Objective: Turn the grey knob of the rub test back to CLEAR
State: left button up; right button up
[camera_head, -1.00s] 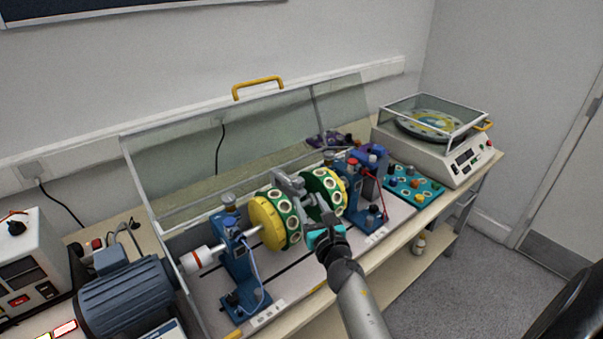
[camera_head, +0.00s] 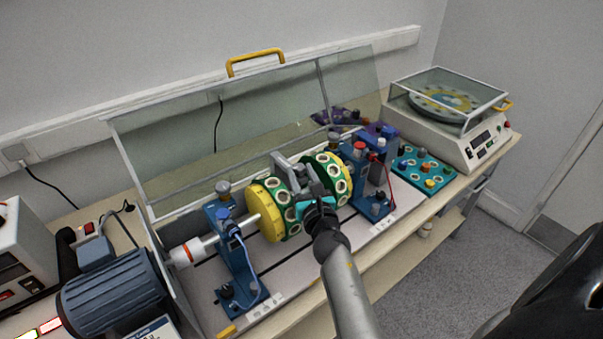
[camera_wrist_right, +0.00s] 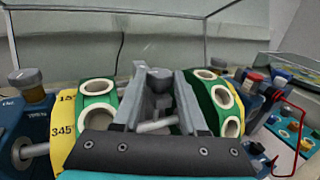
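The rotor rig has two green-and-yellow discs, left (camera_head: 267,210) and right (camera_head: 345,172), on one shaft. My right gripper (camera_head: 294,172) reaches in between them from the front. In the right wrist view its two grey fingers (camera_wrist_right: 160,92) stand on either side of a grey knob (camera_wrist_right: 159,76) between the discs. The knob fills most of the gap; whether the fingers touch it cannot be told. The knob's marking, including CLEAR, is not readable. In the head view the fingers make the knob hard to separate. My left gripper is not in view.
Blue bearing pedestals stand left (camera_head: 240,262) and right (camera_head: 372,190) of the discs. A raised clear guard (camera_head: 190,150) with a yellow handle (camera_head: 256,62) is behind. A blue motor (camera_head: 115,292) is at left, a teal board (camera_head: 424,170) and white balance machine (camera_head: 446,133) at right.

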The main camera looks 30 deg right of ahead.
grip_shut()
jog(key=shift+d+n+y, duration=0.1)
jog(key=shift+n+y, duration=0.3)
jog(key=shift+y, duration=0.2)
jog(key=shift+d+n+t+y, duration=0.15)
jog(key=shift+n+t+y, duration=0.15)
jog(key=shift+n+y, duration=0.3)
jog(key=n+y, duration=0.1)
jog(key=n+y+b, duration=0.1)
jog(key=y, duration=0.1)
jog(key=shift+d+f, duration=0.15)
jog(key=shift+d, duration=0.1)
jog(key=n+y+b, duration=0.1)
jog(key=y+b, duration=0.1)
jog(key=n+g+y+b, duration=0.1)
jog(key=n+y+b, duration=0.1)
jog(key=y+b, duration=0.1)
jog(key=n+y+b, duration=0.1)
jog(key=y+b, duration=0.1)
jog(key=b, duration=0.1)
jog(key=shift+w+d, duration=0.1)
jog(key=shift+d, duration=0.3)
jog(key=shift+n+g+y+b, duration=0.6)
jog(key=shift+y+b, duration=0.3)
jog(key=shift+b, duration=0.05)
